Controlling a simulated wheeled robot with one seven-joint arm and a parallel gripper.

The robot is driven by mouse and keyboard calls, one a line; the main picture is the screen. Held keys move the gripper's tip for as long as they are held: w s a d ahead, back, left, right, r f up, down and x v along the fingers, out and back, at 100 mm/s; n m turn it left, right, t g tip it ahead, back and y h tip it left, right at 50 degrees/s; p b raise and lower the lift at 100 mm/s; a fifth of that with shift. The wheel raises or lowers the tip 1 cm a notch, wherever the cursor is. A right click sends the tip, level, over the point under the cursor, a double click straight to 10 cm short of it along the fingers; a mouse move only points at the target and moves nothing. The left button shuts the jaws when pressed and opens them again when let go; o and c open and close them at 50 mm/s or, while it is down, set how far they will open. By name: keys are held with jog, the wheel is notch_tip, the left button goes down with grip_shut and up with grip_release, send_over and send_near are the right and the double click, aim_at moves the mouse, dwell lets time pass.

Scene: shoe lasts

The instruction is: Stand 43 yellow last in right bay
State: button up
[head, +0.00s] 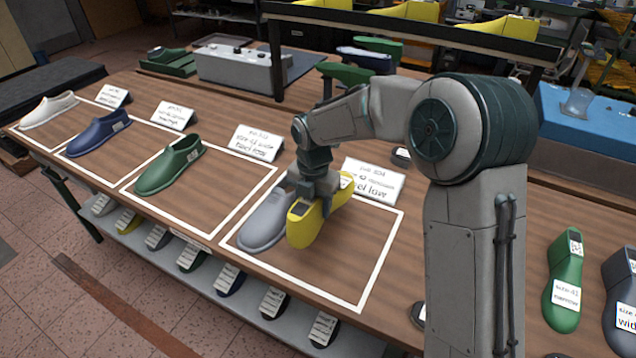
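The yellow last (301,229) is in the white-outlined right bay (358,291), close beside a grey last (263,223) on its left. I cannot tell whether the two touch, or whether the yellow last rests on the wood. My gripper (318,190) points down over the yellow last and appears shut on its upper part. The gripper hides the middle of the last and most of the fingertips. A sign card (372,181) reading partly "heel low" stands behind this bay, partly covered by the arm.
Outlined bays to the left hold a green last (170,165), a blue last (97,132) and a white last (48,109), with cards behind. A green last (564,280) and a dark last (620,302) stand at the right. The right bay's right side is clear.

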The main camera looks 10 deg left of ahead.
jog(key=shift+w, duration=0.25)
jog(key=shift+f, duration=0.2)
jog(key=shift+s+f+b, duration=0.1)
jog(key=shift+f+b, duration=0.55)
jog(key=shift+b, duration=0.15)
jog(key=shift+f+b, duration=2.3)
jog(key=shift+f, duration=1.5)
jog(key=shift+f, duration=0.15)
jog(key=o, duration=1.6)
jog(key=shift+f, duration=0.1)
